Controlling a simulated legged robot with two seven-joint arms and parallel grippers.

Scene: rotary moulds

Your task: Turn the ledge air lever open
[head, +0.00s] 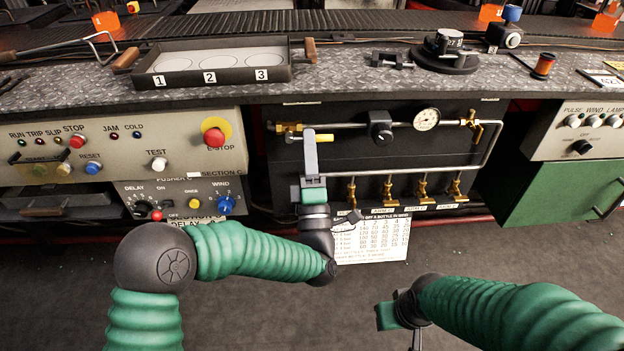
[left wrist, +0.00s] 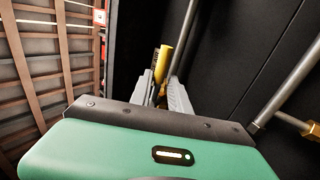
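The ledge air lever has a yellow handle (head: 325,137) at the left end of the upper pipe on the black panel. My left gripper (head: 310,142) reaches up to it across the panel front. In the left wrist view the yellow handle (left wrist: 163,62) stands between the two grey fingertips (left wrist: 163,88), which sit close together on either side of it. The gripper looks shut on the handle, whose middle is partly hidden by the fingers. My right gripper (head: 402,312) hangs low at the right, away from the panel, and its fingers are unclear.
A pressure gauge (head: 426,119), a black regulator knob (head: 381,130) and another brass valve (head: 474,126) share the pipe. Several brass valves hang below, above a printed chart (head: 372,238). Left is a control panel with a red E-stop (head: 214,137). A numbered tray (head: 215,68) rests on the ledge above.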

